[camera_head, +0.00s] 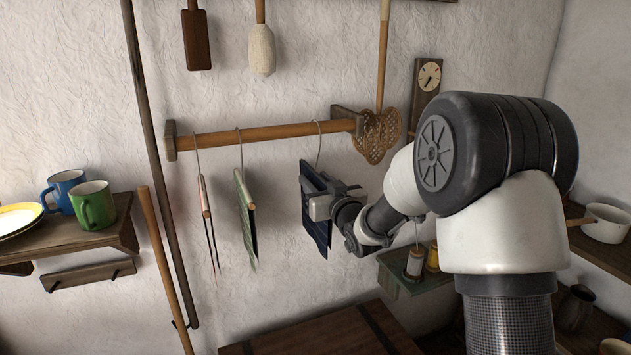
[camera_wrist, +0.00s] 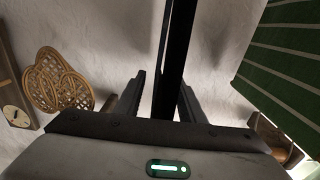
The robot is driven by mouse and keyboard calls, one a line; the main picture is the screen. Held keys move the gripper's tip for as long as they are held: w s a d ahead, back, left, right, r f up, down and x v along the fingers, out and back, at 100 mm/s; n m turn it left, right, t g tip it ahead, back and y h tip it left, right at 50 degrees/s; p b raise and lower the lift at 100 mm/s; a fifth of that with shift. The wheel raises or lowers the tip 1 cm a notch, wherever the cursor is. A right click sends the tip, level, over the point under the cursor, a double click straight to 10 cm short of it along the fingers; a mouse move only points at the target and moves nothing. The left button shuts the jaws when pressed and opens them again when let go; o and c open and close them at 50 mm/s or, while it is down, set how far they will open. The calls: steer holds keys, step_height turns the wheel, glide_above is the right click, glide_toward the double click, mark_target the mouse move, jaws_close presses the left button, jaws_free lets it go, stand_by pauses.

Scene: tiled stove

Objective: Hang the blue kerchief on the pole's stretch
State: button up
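The blue kerchief (camera_head: 309,178), dark and seen nearly edge-on, hangs below the right part of the wooden pole (camera_head: 271,133). A wire hook (camera_head: 319,143) above it reaches the pole. My gripper (camera_head: 322,204) is at the kerchief's right side, around mid-height, and hides part of it. In the wrist view, the kerchief (camera_wrist: 174,60) is a dark strip between the two fingers of my gripper (camera_wrist: 163,82). The fingers stand apart, with a visible gap on the left side of the cloth. Whether the right finger touches it I cannot tell.
A green striped cloth (camera_head: 246,215) and a thin reddish piece (camera_head: 207,215) hang from hooks farther left on the pole. The green cloth (camera_wrist: 285,65) is close on the right in the wrist view. A woven beater (camera_head: 377,135) hangs by the pole's right bracket (camera_head: 348,119).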

mark_target(316, 167)
steer(key=shift+w+a, duration=0.1)
steer(key=shift+w, duration=0.15)
jaws_close()
steer(key=shift+r, duration=0.15)
steer(key=shift+r+p, duration=0.5)
steer(key=shift+r, duration=1.2)
steer(key=shift+s, duration=0.1)
